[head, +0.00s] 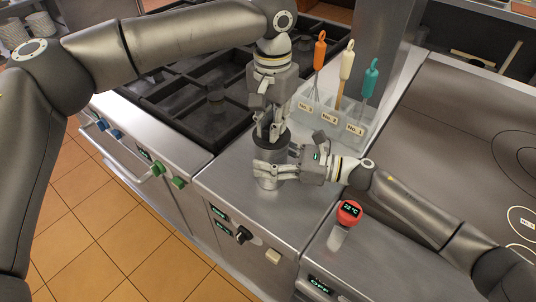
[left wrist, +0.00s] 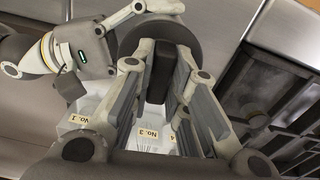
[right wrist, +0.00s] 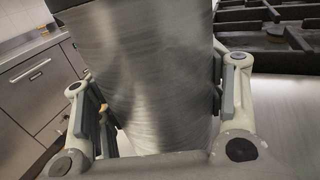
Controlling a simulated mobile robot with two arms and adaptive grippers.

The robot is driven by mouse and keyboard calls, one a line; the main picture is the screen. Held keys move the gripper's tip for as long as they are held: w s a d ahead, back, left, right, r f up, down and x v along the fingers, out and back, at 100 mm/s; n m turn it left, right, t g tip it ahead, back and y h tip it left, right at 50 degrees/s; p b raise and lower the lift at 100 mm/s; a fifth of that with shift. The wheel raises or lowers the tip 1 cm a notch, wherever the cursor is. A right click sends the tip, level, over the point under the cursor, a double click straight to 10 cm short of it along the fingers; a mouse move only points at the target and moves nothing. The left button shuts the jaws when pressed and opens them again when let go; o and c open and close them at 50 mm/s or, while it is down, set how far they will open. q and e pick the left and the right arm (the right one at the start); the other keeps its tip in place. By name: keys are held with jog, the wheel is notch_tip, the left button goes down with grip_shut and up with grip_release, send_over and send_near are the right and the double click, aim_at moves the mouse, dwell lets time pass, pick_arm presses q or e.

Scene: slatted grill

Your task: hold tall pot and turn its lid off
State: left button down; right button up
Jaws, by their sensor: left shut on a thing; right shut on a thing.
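The tall pot (head: 268,155) is a brushed metal cylinder standing upright on the steel counter. Its smooth wall (right wrist: 150,70) fills the middle of the right wrist view. A dark round lid (head: 283,140) sits on its top and also shows in the left wrist view (left wrist: 197,40). My left gripper (head: 268,130) points down from above and is shut on the lid's black upright handle (left wrist: 160,72). My right gripper (head: 270,170) comes from the right and is shut around the pot's body, one finger on each side. The lid's seam is mostly hidden by my left fingers.
A black slatted grill (head: 205,125) lies left. A red-topped device (head: 349,212) reading 22 °C stands front right. The counter's front edge is close.

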pick_arm(q)
jog(key=shift+n, duration=1.1)
jog(key=shift+n, duration=1.6)
jog(key=shift+n, duration=0.9)
jog(key=shift+w+a+n, duration=0.1)
jog(key=shift+n, duration=0.7)
jog(key=shift+n, duration=1.6)
